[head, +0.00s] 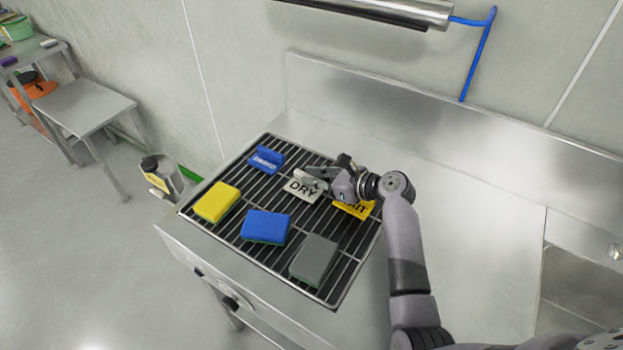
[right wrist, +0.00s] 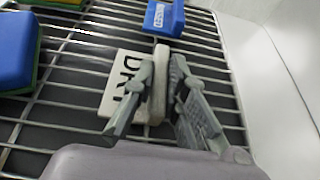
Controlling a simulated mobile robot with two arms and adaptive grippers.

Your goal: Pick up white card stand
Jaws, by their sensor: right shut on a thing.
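The white card stand (head: 301,190) lettered "DRY" is on the black wire rack (head: 335,290), near its back middle. My right gripper (head: 318,181) reaches it from the right in the head view. In the right wrist view the white card stand (right wrist: 118,88) has its upright part between the two fingers of my right gripper (right wrist: 158,95), and they are shut on it. The fingers hide part of the lettering. I cannot tell whether the stand is clear of the rack bars. My left gripper is not in view.
A blue card stand (head: 266,160) is behind left, and a yellow one (head: 354,209) lies under my right wrist. A yellow sponge (head: 216,203), a blue sponge (head: 265,226) and a grey sponge (head: 314,259) lie in front. The steel counter (head: 460,250) is bare to the right.

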